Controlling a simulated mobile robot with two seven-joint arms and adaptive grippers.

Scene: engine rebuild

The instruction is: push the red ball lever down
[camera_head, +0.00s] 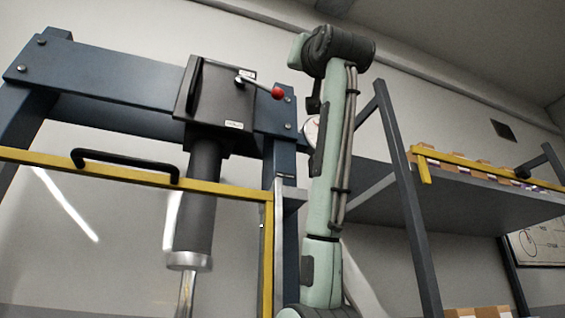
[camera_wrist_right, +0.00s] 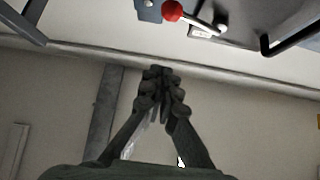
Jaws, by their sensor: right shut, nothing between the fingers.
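The lever's red ball (camera_head: 277,93) sits at the end of a thin metal rod, which points right and slightly down from a dark box (camera_head: 217,95) on the blue press frame. In the right wrist view the red ball (camera_wrist_right: 173,11) is at the top edge, with its rod running right. My right gripper (camera_wrist_right: 160,72) is shut and empty in that view, its fingertips apart from the ball and below it in the picture. In the head view my right arm stands upright just right of the lever; its fingers cannot be made out there. My left gripper is not in view.
A yellow guard frame (camera_head: 100,168) with a black handle (camera_head: 125,165) crosses the press front. A dark cylinder (camera_head: 198,195) hangs under the box. A shelf (camera_head: 460,187) with boxes stands at right, behind my arm. A round gauge (camera_head: 311,129) is partly hidden by my arm.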

